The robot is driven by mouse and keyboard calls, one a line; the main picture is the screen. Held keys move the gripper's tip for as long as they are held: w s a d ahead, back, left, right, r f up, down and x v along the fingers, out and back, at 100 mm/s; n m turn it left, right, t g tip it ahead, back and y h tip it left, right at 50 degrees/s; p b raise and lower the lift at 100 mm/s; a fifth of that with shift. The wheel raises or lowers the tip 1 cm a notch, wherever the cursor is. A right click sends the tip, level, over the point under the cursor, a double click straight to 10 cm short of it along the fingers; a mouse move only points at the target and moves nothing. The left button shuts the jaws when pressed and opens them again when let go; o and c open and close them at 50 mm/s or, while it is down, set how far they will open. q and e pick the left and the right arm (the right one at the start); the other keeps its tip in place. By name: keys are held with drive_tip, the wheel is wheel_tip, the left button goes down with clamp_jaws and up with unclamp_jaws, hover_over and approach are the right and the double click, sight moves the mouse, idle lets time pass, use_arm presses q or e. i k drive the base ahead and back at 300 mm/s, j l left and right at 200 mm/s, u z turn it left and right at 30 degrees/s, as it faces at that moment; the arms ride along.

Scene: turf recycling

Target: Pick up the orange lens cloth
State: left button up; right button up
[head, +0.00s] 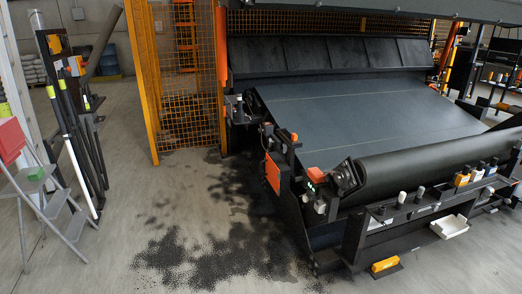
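A small orange-red item (316,174) sits on the near left corner of the large machine, next to a dark boxy device (346,177). It may be the orange lens cloth, but it is too small to tell. Neither of my grippers is in the head view.
The machine (360,110) with its dark belt and roller fills the right. A stepladder (50,205) with a red item (10,140) and a green item (36,173) stands at the left. Dark granules (225,240) cover part of the floor. The floor between is open.

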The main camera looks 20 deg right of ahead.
sight(315, 174)
drive_tip(key=i+z, duration=0.15)
drive_tip(key=i, duration=0.7)
drive_tip(key=i+j+z, duration=0.1)
drive_tip(key=i, duration=0.7)
